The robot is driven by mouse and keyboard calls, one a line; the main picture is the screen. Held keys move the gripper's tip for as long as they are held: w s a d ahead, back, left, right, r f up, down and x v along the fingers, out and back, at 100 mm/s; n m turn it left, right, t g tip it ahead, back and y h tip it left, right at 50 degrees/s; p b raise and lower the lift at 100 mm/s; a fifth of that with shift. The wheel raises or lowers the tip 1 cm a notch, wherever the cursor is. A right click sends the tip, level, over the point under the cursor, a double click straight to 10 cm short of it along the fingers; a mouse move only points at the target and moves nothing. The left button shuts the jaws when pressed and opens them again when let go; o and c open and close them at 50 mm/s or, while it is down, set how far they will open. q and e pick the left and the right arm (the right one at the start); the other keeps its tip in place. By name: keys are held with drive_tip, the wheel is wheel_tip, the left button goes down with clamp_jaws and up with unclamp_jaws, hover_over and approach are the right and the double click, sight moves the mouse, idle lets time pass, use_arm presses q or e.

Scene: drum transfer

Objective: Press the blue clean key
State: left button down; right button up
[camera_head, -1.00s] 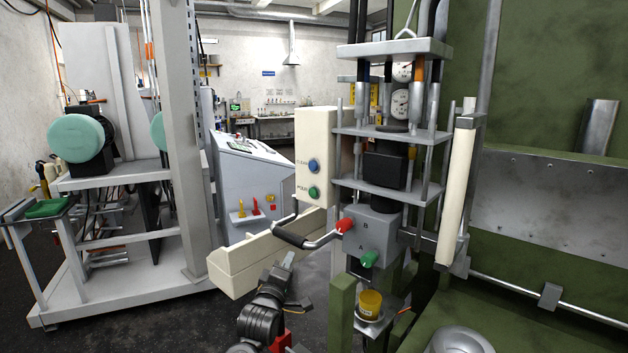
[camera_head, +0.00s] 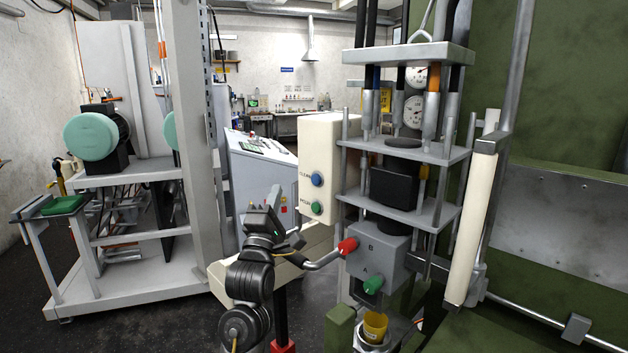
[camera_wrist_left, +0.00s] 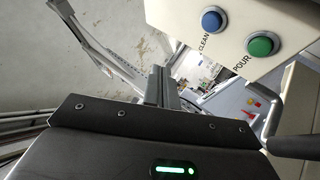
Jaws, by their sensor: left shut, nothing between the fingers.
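The blue clean key (camera_head: 317,180) is a round button on the cream control box (camera_head: 313,145), above the green pour key (camera_head: 316,207). In the left wrist view the blue key (camera_wrist_left: 212,21), labelled CLEAN, is at the upper right, beside the green key (camera_wrist_left: 261,45). My left gripper (camera_head: 275,194) is shut and empty, to the left of the box and a little lower than the blue key. Its fingers (camera_wrist_left: 160,88) point up in the wrist view, apart from both keys. Neither key is covered. My right gripper is not in view.
A bent handle (camera_head: 322,260) and a cream beam (camera_head: 216,278) lie below the box. To the right stands the grey valve block (camera_head: 378,252) with a red knob (camera_head: 348,245) and a green knob (camera_head: 373,284). A yellow cup (camera_head: 375,325) is below.

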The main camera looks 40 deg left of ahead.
sight(315, 180)
use_arm(q)
drive_tip(key=w+d+b, duration=0.1)
drive_tip(key=w, duration=0.8)
drive_tip(key=shift+d, duration=0.25)
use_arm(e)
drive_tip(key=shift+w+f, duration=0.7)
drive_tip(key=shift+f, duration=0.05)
use_arm(q)
drive_tip(key=shift+f, duration=0.1)
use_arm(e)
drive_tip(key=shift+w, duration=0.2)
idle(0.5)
use_arm(q)
drive_tip(key=shift+w, duration=0.15)
drive_tip(key=shift+w+b, duration=0.3)
drive_tip(key=shift+w+d, duration=0.1)
drive_tip(key=shift+w, duration=0.3)
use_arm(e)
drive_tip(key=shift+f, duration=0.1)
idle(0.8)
use_arm(q)
drive_tip(key=shift+s, duration=0.8)
